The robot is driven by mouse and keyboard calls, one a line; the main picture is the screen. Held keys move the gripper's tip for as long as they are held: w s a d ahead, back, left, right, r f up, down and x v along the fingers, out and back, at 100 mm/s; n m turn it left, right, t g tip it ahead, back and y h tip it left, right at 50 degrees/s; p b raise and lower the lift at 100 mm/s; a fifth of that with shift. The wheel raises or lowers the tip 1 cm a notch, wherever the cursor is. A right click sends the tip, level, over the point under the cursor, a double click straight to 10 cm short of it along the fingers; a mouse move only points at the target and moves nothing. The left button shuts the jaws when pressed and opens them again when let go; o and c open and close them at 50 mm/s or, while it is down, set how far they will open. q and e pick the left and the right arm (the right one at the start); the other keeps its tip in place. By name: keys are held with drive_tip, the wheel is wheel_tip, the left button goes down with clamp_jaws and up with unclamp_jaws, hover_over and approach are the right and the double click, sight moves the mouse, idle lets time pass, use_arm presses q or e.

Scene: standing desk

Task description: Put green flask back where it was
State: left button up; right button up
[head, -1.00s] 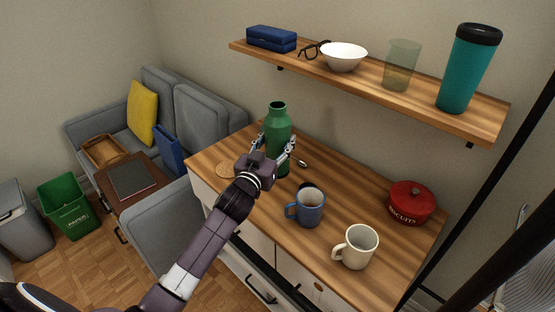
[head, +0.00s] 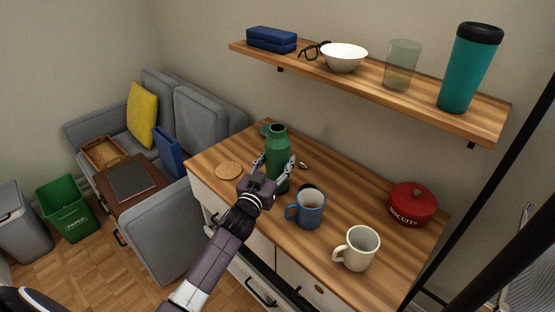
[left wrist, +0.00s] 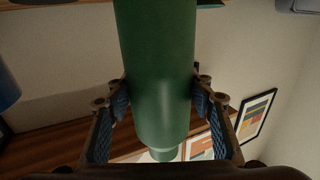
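The green flask (head: 278,150) is upright near the back left of the wooden cabinet top. My left gripper (head: 275,168) is around its body, one finger on each side. The flask also fills the middle of the left wrist view (left wrist: 157,70), with blue finger pads against or very close to both its sides. I cannot tell whether its base touches the wood. A small teal item (head: 265,130) shows partly behind the flask. My right gripper is not in view.
A blue mug (head: 309,209), a cream mug (head: 356,248) and a red biscuit tin (head: 412,205) stand to the right. A spoon (head: 303,165) lies just right of the flask. The wall shelf (head: 375,80) overhangs the back, holding a teal tumbler (head: 468,70).

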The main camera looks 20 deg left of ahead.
use_arm(q)
drive_tip(key=o, duration=0.5)
drive_tip(key=shift+c, duration=0.2)
drive_tip(key=shift+r, duration=0.2)
drive_tip(key=s, duration=1.2)
drive_tip(key=shift+d, duration=0.25)
